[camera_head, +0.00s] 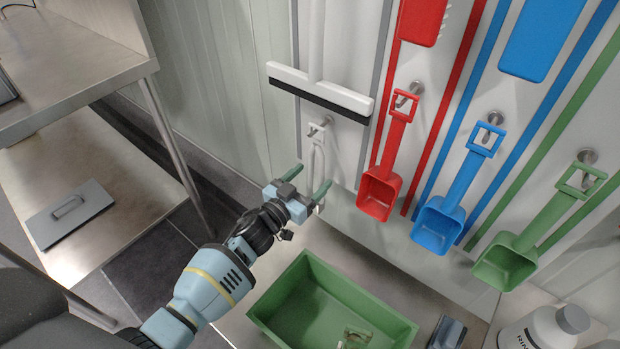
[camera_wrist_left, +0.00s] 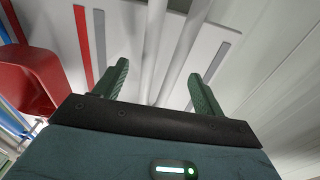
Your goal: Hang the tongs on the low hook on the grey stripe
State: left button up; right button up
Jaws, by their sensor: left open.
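The white tongs (camera_head: 318,157) hang down the wall in the head view, their top at the low hook (camera_head: 326,121) on the grey stripe (camera_head: 366,140). My left gripper (camera_head: 311,180) is open at the lower part of the tongs, with one green finger on either side. In the left wrist view the two pale arms of the tongs (camera_wrist_left: 172,60) run between the open fingers (camera_wrist_left: 160,82), with gaps beside them. Whether the loop sits fully on the hook is too small to tell. My right gripper is not in view.
A white squeegee (camera_head: 320,88) hangs just above. Red (camera_head: 380,192), blue (camera_head: 438,225) and green (camera_head: 505,263) scoops hang to the right. A green bin (camera_head: 275,300) stands below, near a white bottle (camera_head: 540,330). A steel shelf (camera_head: 90,60) stands at left.

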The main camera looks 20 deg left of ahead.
pick_arm(q)
jog(key=p+v, duration=0.1)
jog(key=v, duration=0.6)
jog(key=shift+s, duration=0.15)
pick_arm(e)
jog(key=shift+w+d+r, duration=0.1)
jog(key=shift+d+r, duration=0.05)
jog(key=shift+r, duration=0.45)
pick_arm(q)
jog(key=shift+a, duration=0.1)
pick_arm(e)
jog(key=shift+w+r, duration=0.15)
pick_arm(q)
jog(key=shift+f, duration=0.1)
